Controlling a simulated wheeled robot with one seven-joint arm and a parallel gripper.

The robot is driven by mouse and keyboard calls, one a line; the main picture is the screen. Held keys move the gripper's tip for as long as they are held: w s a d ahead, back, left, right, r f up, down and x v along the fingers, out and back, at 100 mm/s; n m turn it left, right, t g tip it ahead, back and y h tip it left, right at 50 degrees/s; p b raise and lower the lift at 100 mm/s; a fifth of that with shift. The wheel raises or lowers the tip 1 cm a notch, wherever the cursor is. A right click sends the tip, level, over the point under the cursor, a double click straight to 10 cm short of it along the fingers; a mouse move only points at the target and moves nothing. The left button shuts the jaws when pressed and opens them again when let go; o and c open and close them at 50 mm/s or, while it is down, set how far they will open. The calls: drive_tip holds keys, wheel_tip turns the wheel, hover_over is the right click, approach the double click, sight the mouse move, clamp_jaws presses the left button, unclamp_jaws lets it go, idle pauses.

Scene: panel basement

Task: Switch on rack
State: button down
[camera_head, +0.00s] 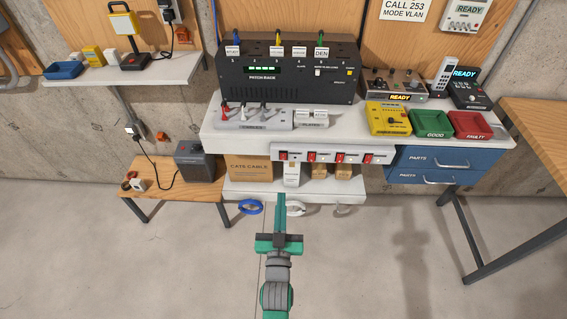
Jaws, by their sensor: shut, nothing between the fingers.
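The black patch rack (300,88) stands on the white bench at the back, upper middle. Its front has a small display with green lights, numbered ports and a few coloured cables with tags, one reading DEN. A small white control and a yellow one sit at the right of its front; their positions are too small to tell. A white power strip (375,156) with several red switches runs along the bench front below the rack. My gripper (281,200) is shut and empty, in front of the lower shelf, well short of the strip and rack. It touches nothing that I can see.
The white bench (222,128) also bears a tester marked READY (398,95), a yellow meter (388,122), a green tray (432,125) and a red tray (472,127). Blue drawers (433,165) stand right. A wooden table (545,125) is at far right. The front floor is clear.

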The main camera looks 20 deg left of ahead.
sight(284, 154)
idle(0.3)
drive_tip(key=x, duration=1.4)
drive_tip(key=shift+d, duration=0.1)
